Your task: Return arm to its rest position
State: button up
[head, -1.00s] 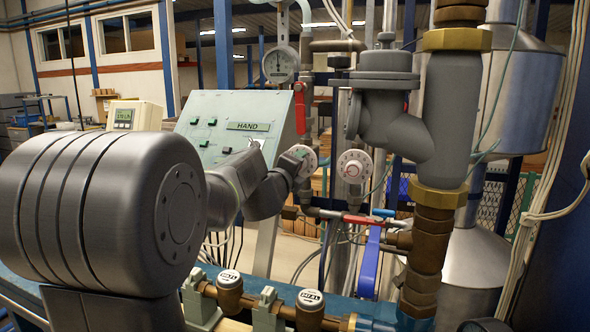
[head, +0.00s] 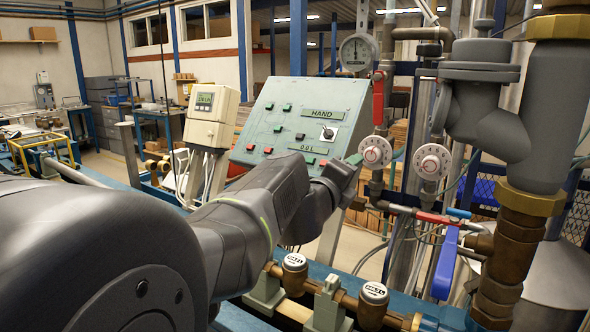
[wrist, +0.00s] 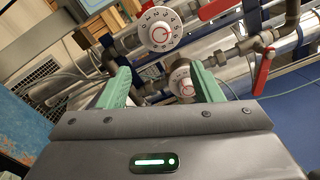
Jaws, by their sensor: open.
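My gripper (wrist: 166,88) shows in the wrist view with its two green fingers spread apart and nothing between them. Beyond the fingers are two white numbered dials, an upper one (wrist: 160,30) and a lower one (wrist: 182,80) that appears in the gap between the fingertips. In the head view my arm reaches from the lower left toward the middle, and my gripper (head: 345,166) is small and partly hidden at its end. It lies left of the left white dial (head: 375,153) in the picture. The right white dial (head: 432,161) is farther right. Contact with either dial cannot be seen.
A sloped control panel (head: 300,122) with buttons and a HAND label stands behind my arm. A meter box (head: 211,117) is left of it. Thick grey and brass pipework (head: 520,190), a blue lever (head: 444,265) and a red handle (head: 378,97) are at the right. Brass meters (head: 294,270) line the front.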

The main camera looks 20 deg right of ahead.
aim_at(371, 157)
dwell(0.4)
jog(key=x, duration=1.3)
jog(key=shift+w+d, duration=0.2)
jog(key=shift+d, duration=0.1)
